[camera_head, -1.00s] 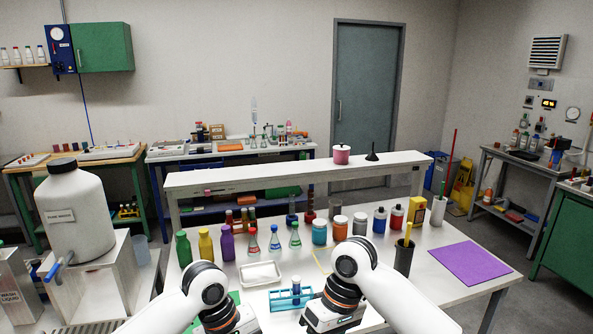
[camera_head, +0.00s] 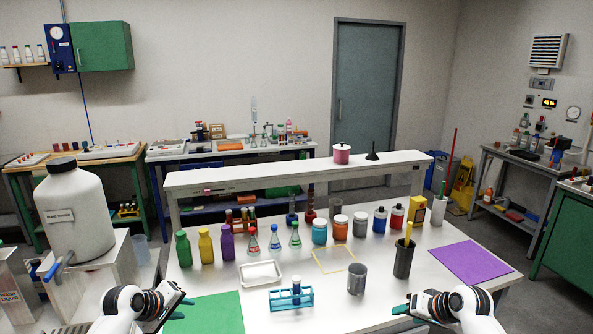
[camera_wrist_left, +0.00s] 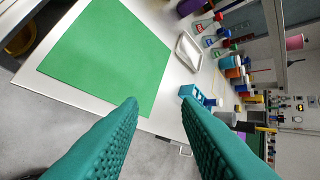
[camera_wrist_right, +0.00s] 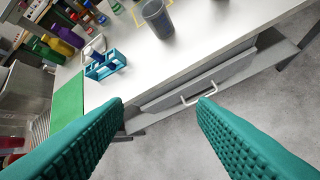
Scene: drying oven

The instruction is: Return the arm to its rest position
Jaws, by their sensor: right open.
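My left gripper (camera_head: 181,307) is at the lower left in the head view, over the left edge of the green mat (camera_head: 212,313). In the left wrist view its teal fingers (camera_wrist_left: 160,103) stand apart with nothing between them. My right gripper (camera_head: 402,309) is at the lower right in the head view, by the table's front edge. In the right wrist view its fingers (camera_wrist_right: 160,101) are apart and empty. Beyond them show the drawer handle (camera_wrist_right: 199,92) and the floor.
A blue tube rack (camera_head: 291,299), a grey cup (camera_head: 357,279) and a dark pen holder (camera_head: 403,261) stand between the grippers. A white tray (camera_head: 260,274) and several bottles stand behind. A purple mat (camera_head: 470,261) lies clear at the right. A large white jug (camera_head: 77,215) stands left.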

